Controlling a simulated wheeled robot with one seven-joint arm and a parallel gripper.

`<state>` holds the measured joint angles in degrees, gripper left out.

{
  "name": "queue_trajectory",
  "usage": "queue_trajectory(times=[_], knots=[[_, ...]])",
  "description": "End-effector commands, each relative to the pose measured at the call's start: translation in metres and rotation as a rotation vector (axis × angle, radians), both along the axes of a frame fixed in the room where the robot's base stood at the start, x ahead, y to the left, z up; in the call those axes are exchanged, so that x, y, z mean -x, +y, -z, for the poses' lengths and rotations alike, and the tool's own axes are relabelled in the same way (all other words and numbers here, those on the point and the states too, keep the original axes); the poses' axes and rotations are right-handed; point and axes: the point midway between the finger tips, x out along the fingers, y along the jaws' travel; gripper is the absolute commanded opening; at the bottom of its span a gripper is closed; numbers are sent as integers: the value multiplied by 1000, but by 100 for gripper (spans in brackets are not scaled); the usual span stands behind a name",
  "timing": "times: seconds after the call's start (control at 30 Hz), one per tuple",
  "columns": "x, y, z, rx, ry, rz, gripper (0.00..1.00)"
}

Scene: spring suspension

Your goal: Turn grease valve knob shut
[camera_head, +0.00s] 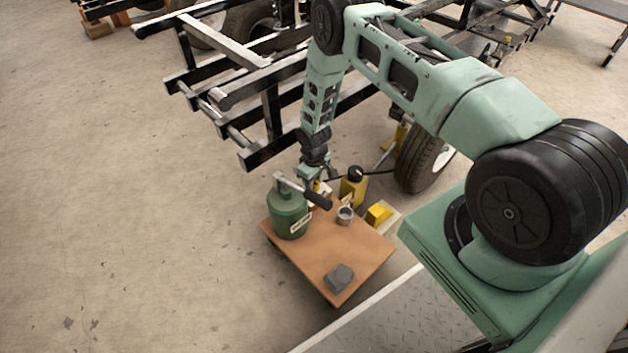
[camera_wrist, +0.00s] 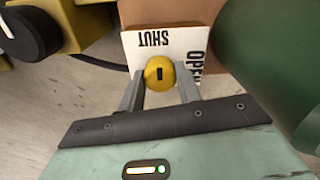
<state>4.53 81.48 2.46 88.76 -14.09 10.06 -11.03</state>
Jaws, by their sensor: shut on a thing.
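The yellow knob (camera_wrist: 159,66) sits at the middle of the wrist view, on a white plate (camera_wrist: 183,41) lettered SHUT along its top edge and OPEN down its right edge. Both words are upside down or turned in this view. A short black mark on the knob runs up and down in the picture, with SHUT above it. My gripper (camera_wrist: 160,88) has one finger on each side of the knob and is shut on it. In the head view my gripper (camera_head: 312,177) is behind the green canister (camera_head: 288,215), and the knob is mostly hidden.
The low brown table (camera_head: 310,258) carries the canister, a grey cup (camera_head: 345,215) and a dark grey block (camera_head: 340,277). A yellow can with a black cap (camera_head: 353,189) stands behind. The canister (camera_wrist: 275,60) is close on the wrist view's right. The trailer frame (camera_head: 240,90) is beyond.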

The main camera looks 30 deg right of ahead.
Motion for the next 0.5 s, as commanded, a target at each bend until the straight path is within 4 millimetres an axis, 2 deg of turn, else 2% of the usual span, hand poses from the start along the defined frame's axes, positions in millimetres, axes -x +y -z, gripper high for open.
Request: queue_trajectory(times=[0.5], knots=[[0,0,0,0,0,-46,11]])
